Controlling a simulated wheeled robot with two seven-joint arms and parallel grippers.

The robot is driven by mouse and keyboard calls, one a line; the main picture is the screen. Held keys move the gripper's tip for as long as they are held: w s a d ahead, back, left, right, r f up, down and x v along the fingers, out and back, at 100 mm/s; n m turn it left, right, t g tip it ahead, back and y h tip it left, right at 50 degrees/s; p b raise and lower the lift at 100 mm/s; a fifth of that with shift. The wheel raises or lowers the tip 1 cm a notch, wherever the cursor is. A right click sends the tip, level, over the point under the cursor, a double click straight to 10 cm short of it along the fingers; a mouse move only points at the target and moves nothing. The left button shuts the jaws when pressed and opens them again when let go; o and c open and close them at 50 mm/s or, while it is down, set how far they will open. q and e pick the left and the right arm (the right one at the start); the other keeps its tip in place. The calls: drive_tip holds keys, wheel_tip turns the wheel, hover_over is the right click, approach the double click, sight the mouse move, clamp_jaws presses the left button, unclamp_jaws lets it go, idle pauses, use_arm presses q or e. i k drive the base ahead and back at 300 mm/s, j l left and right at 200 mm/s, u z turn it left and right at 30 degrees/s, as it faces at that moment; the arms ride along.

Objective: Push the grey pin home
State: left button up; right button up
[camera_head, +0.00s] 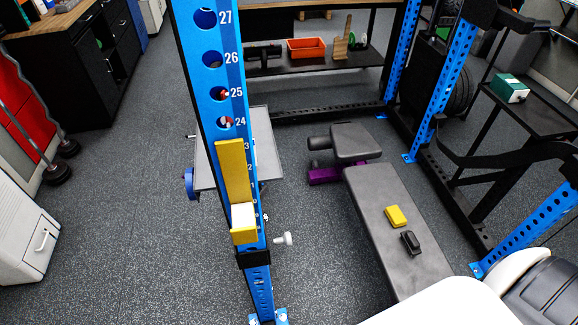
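A light grey pin with a round knob (286,238) sticks out to the right of the blue numbered upright (224,75), low down near the yellow bracket. Part of its shaft shows between knob and upright; how deep it sits inside I cannot tell. The yellow bracket (234,175) lies against the upright's face and covers some holes, with a white block (243,217) at its lower end. The holes by 24 to 27 show above it. Neither gripper is in view; white and dark parts at the lower right seem to be my own arm.
A grey bench (382,215) stands right of the upright, with a yellow block (396,216) and a black object (410,242) on it. A grey table (205,165) stands behind the upright. An orange tray (306,48) sits on a shelf behind. Floor between upright and bench is clear.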

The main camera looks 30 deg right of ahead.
sight(287, 240)
drive_tip(key=k+l, duration=0.15)
drive_tip(key=l, duration=0.2)
drive_tip(key=k+l, duration=0.2)
drive_tip(key=l, duration=0.15)
drive_tip(key=k+l, duration=0.15)
drive_tip(key=l, duration=0.2)
